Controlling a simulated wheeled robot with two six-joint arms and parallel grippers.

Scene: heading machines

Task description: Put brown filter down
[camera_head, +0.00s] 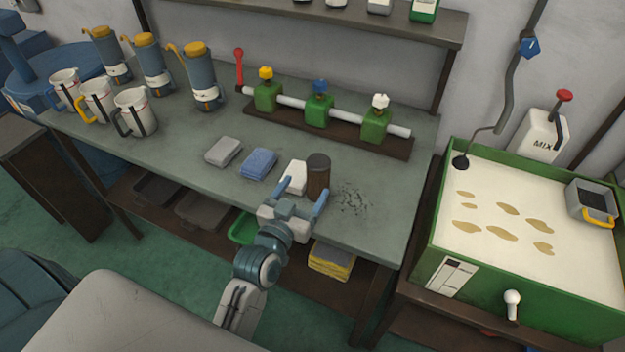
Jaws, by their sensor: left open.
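The brown filter (318,172) is a dark brown upright cylinder with a darker top. It appears to stand on the grey-green workbench (215,178) near its front edge, just right of a white block (295,172). My left gripper (305,186) is open at the bench's front edge, its two fingers pointing toward the white block and the filter. The right finger overlaps the filter's lower part in the picture; I cannot tell whether they touch. My right gripper is not in view.
Dark specks (354,200) lie right of the filter. A grey pad (223,151) and a blue pad (258,163) lie to its left. Behind is a pipe with green valves (319,111). Jugs (134,112) and blue canisters (200,77) stand at left; a green-sided tank (520,312) is at right.

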